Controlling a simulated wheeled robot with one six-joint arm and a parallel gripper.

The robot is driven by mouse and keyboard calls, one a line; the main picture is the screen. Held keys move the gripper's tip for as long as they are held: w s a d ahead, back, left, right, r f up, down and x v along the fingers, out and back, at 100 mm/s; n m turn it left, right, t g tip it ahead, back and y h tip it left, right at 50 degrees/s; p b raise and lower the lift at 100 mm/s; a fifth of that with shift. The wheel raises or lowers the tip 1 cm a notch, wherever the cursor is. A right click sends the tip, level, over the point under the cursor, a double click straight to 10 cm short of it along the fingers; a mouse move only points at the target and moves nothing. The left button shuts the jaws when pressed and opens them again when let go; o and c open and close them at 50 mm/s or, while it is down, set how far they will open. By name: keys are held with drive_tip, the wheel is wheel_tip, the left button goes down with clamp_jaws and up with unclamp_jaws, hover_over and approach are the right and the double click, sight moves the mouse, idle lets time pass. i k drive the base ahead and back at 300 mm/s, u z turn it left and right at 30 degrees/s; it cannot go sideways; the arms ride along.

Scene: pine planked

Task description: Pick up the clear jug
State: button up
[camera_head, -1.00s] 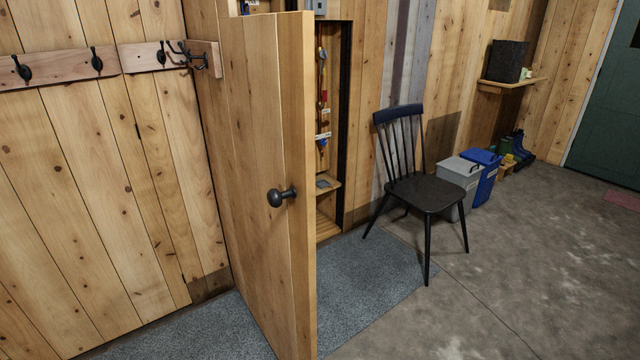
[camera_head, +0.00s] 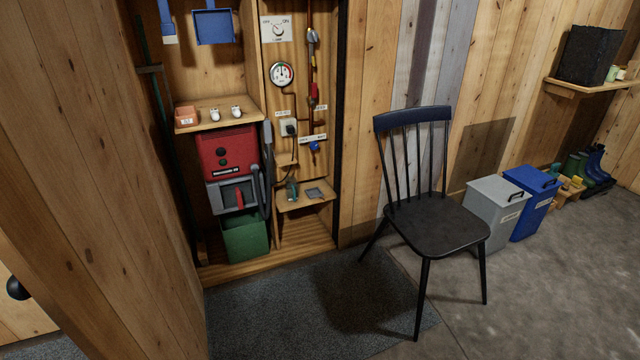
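I do not see a clear jug anywhere in this view. My gripper is not in view either. The open cupboard (camera_head: 268,258) stands in the wall left of centre, with shelves, a gauge and several boxes inside. A green bin (camera_head: 245,236) sits at its bottom, below a red unit (camera_head: 228,152) and a grey unit (camera_head: 232,194). Two small white items and an orange box (camera_head: 186,116) are on its upper shelf. The wooden door (camera_head: 95,190) stands open at the left and hides part of the room behind it.
A black chair (camera_head: 437,224) stands right of the cupboard, on the edge of the grey mat (camera_head: 300,312). A grey bin (camera_head: 493,212) and a blue bin (camera_head: 532,200) stand by the wall, with boots (camera_head: 596,166) beyond. Concrete floor (camera_head: 560,295) is clear at the right.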

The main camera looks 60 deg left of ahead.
sight(291, 186)
drive_tip(key=i, duration=1.75)
drive_tip(key=u, duration=2.7)
drive_tip(key=i, duration=1.65)
